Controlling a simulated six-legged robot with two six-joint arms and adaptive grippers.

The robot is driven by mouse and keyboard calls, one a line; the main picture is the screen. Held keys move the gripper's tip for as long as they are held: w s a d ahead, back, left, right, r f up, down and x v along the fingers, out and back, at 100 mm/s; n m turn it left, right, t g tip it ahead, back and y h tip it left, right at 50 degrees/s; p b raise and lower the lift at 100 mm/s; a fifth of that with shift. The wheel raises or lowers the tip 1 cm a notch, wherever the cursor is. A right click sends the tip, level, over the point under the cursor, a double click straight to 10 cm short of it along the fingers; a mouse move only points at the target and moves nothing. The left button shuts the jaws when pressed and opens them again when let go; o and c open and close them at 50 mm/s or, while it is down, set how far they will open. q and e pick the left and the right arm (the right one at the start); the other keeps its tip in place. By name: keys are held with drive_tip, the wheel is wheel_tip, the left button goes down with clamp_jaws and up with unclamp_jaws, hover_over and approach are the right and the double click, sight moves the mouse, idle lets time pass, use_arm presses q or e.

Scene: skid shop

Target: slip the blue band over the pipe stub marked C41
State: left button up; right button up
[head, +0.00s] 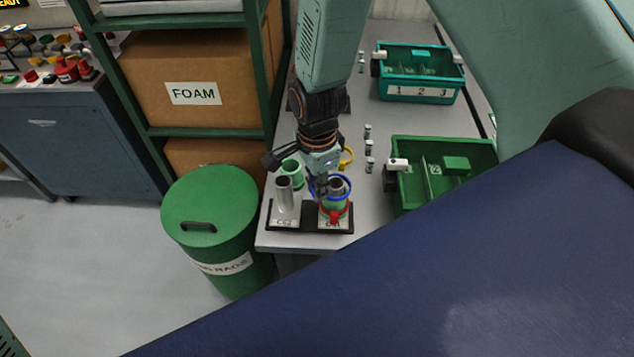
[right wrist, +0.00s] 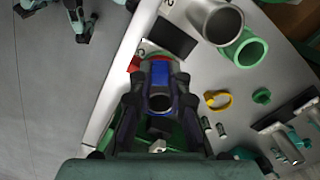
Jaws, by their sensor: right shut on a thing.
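My right gripper (head: 332,188) comes down over the right-hand stub of a black base (head: 310,231) at the table's front corner. It is shut on the blue band (head: 348,188). The band appears to ring the upper part of the grey pipe stub (head: 336,184); its exact depth is unclear. This stub's label (head: 333,224) is partly hidden but looks like C41. A green band and a red band (head: 334,214) sit lower on it. In the right wrist view, the blue band (right wrist: 160,72) shows between the fingers, around the stub's open mouth (right wrist: 160,103). My left gripper is not in view.
A second grey stub (head: 284,192) stands at left on the base, with a green ring (head: 292,172) behind it. A yellow ring (head: 347,157) lies beyond. Several small bottles and two green bins (head: 420,98) (head: 455,142) stand right. A green drum (head: 210,205) stands left.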

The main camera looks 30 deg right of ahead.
drive_tip(key=shift+f, duration=0.2)
idle(0.6)
drive_tip(key=shift+p, duration=0.75)
idle(0.8)
drive_tip(key=shift+f, duration=0.55)
idle(1.2)
drive_tip(key=shift+f+p, duration=0.25)
drive_tip(key=shift+p, duration=0.05)
drive_tip(key=shift+f+b, duration=0.3)
drive_tip(key=shift+f, duration=0.45)
idle(1.0)
drive_tip(key=shift+f, duration=0.3)
drive_tip(key=shift+f, duration=0.15)
idle(0.5)
drive_tip(key=o, duration=1.3)
